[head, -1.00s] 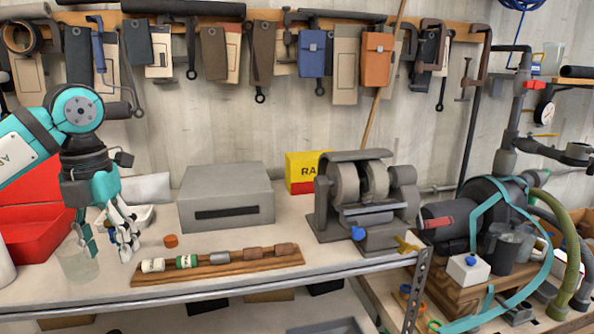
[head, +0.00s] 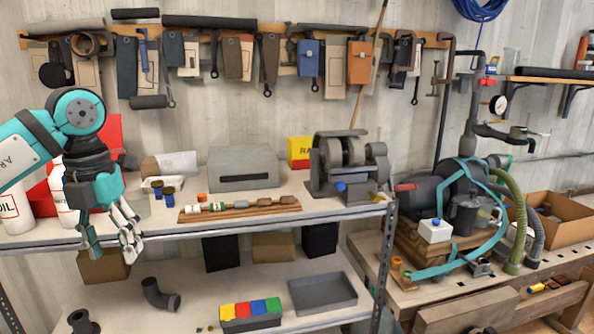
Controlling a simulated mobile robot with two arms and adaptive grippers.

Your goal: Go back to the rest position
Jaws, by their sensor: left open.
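My left gripper (head: 112,254) comes in from the left in the head view. It hangs with its fingers down, spread open and empty, in front of the front edge of the workbench (head: 340,206). It covers part of the bench edge and of a brown box on the lower shelf. My right gripper is not in view.
On the bench stand a wooden rack with rollers (head: 240,208), a grey box (head: 244,167), a bench grinder (head: 347,165) and white oil bottles (head: 14,208). Below is a shelf with a grey tray (head: 322,292) and coloured blocks (head: 250,309). A pump (head: 447,190) stands right.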

